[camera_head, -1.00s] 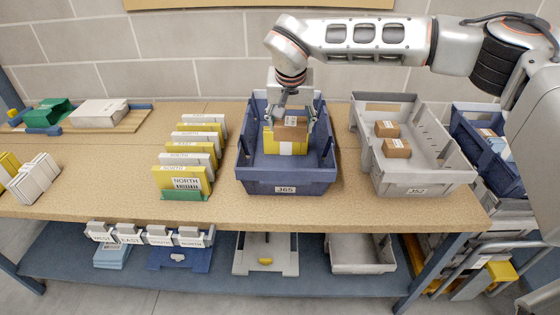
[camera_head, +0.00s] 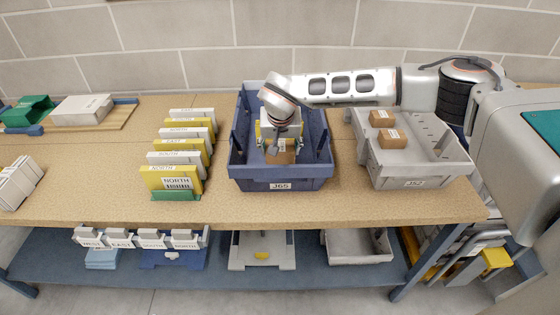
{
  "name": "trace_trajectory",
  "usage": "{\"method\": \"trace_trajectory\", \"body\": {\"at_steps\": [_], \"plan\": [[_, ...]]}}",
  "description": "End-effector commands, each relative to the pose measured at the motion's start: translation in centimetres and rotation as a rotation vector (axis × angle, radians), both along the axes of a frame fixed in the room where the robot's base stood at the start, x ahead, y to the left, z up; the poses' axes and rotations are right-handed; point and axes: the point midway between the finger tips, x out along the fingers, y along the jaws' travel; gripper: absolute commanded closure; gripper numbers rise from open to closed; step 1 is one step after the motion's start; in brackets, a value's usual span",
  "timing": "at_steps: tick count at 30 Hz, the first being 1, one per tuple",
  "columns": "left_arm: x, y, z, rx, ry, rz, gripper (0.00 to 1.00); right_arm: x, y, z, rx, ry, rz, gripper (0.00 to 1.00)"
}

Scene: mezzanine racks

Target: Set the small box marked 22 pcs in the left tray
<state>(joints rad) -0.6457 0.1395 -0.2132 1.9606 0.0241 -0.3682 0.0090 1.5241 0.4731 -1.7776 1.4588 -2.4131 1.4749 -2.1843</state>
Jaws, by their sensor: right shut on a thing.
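A blue tray (camera_head: 280,184) labelled J65 stands mid-table, left of a grey tray (camera_head: 425,178). My right gripper (camera_head: 281,150) points down inside the blue tray, shut on a small brown box (camera_head: 279,158) with a white label. The label is too small to read. The box is low in the front part of the tray; I cannot tell whether it touches the floor. A yellow thing (camera_head: 262,133) is behind the gripper in the blue tray, mostly hidden. Two similar brown boxes (camera_head: 381,118) (camera_head: 392,139) lie in the grey tray. My left gripper is out of view.
A row of white and yellow cards (camera_head: 171,180) stands left of the blue tray. A green bin (camera_head: 27,110) and a white box (camera_head: 82,108) are at the far left. The table between them is clear. Labelled holders and bins sit on the lower shelf.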

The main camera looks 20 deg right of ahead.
Motion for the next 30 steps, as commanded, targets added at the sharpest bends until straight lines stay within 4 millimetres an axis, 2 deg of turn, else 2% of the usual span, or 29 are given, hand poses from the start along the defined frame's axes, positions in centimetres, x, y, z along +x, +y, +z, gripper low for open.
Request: {"method": "trace_trajectory", "body": {"at_steps": [8, 15, 25, 26, 27, 30], "plan": [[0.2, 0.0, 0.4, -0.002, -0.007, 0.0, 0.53, 0.0, 0.0, -1.9, 0.001, 0.001, -0.001, 0.64], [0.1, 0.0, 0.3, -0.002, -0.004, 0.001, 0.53, 0.0, 0.1, -5.2, 0.0, 0.0, -0.001, 0.64], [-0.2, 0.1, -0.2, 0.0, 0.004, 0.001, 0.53, 0.0, 0.0, -5.5, 0.0, -0.001, 0.0, 0.64], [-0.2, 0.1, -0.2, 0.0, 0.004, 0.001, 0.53, 0.0, 0.0, -5.5, 0.0, -0.001, 0.0, 0.36], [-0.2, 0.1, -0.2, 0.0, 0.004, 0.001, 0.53, 0.0, 0.0, -5.5, 0.0, -0.001, 0.0, 0.26], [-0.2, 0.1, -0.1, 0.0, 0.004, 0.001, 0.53, 0.0, 0.0, -5.5, 0.0, -0.001, 0.0, 0.25]]}}
